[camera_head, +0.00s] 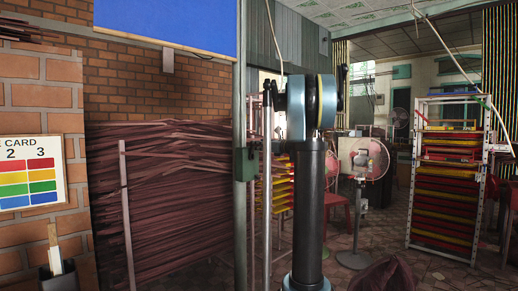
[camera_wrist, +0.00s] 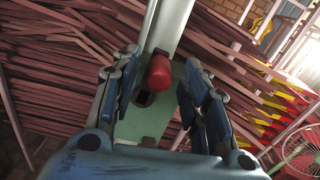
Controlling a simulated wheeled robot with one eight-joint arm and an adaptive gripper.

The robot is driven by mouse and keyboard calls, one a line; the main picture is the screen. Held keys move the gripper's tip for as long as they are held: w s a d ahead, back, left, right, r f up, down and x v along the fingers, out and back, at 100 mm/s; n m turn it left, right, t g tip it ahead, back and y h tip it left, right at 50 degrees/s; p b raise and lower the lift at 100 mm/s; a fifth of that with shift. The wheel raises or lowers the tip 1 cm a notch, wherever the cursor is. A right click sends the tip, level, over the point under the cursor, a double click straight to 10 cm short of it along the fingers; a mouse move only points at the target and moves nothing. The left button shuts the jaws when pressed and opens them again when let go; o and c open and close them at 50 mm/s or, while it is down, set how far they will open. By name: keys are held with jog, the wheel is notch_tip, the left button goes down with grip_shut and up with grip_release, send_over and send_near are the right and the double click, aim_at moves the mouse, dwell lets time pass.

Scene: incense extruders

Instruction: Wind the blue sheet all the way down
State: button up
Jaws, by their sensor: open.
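The blue sheet (camera_head: 175,20) hangs at the top left of the head view, with a pale bar along its lower edge. The brick wall shows below it. A green box (camera_head: 245,163) is fixed to a grey upright post (camera_head: 240,120). In the wrist view a green plate (camera_wrist: 147,118) with a dark square opening lies between the fingers. A red knob (camera_wrist: 159,72) stands in front of it. My gripper (camera_wrist: 162,60) is open, one finger on each side of the red knob, with gaps on both sides. My arm blocks part of the head view.
Stacks of reddish-brown sticks (camera_head: 180,190) fill the wall behind the post. A rack of red and yellow trays (camera_head: 445,190) stands at the right. A fan (camera_head: 375,165) stands on the tiled floor, with a dark bundle (camera_head: 388,275) in front. A score card (camera_head: 28,172) hangs left.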

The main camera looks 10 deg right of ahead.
jog(key=shift+x, duration=0.85)
grip_shut()
jog(key=shift+d, duration=0.2)
jog(key=shift+a, duration=0.2)
